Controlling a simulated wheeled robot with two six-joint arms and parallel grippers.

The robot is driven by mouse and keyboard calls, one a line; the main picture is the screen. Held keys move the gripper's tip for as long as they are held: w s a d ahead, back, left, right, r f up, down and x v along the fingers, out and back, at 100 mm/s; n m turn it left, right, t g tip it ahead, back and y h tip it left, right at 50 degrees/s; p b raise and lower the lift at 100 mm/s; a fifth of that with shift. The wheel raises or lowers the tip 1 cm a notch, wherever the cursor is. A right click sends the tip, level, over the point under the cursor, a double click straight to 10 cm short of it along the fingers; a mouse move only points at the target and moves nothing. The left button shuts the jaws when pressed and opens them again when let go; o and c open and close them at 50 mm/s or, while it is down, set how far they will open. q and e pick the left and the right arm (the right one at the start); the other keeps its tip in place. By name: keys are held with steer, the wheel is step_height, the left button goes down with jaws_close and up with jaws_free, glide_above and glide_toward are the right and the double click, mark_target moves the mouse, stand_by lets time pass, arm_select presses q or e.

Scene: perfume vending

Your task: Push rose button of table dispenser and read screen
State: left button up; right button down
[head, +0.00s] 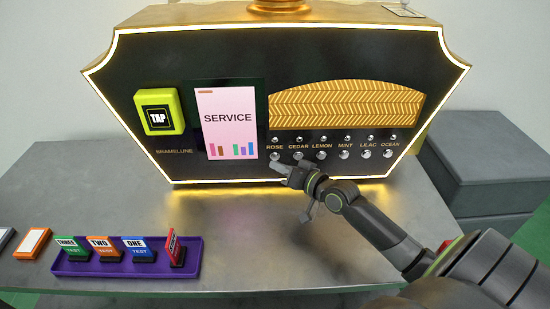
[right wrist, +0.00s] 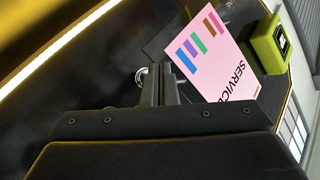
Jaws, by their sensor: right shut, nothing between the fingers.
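The black and gold dispenser (head: 230,60) stands on the grey table. Its pink screen (head: 227,122) reads "SERVICE" above several small coloured bars; it also shows in the right wrist view (right wrist: 222,60). The rose button (head: 274,155) is a round metal button under the label "ROSE", at the left end of the row. My right gripper (head: 276,166) is shut and empty, with its tips at the rose button's lower edge. In the right wrist view the shut fingers (right wrist: 160,82) point at a metal button (right wrist: 141,76); contact cannot be told. My left gripper is out of view.
Buttons for cedar, lemon, mint, lilac and ocean (head: 387,154) continue to the right. A yellow-green TAP reader (head: 159,112) is on the dispenser's left. A purple tray (head: 110,271) holds several test cards at the front left, beside an orange card holder (head: 32,243). The table's front middle is clear.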

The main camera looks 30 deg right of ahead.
steer(key=shift+w, duration=0.1)
stand_by(0.4)
steer(key=shift+w+d, duration=0.25)
steer(key=shift+w+d+b, duration=0.2)
steer(key=shift+w+b, duration=0.2)
steer(key=shift+b, duration=0.05)
stand_by(0.6)
steer(key=shift+s, duration=0.1)
steer(key=shift+s+a+p, duration=0.45)
steer(key=shift+s+p, duration=0.1)
steer(key=shift+s, duration=0.15)
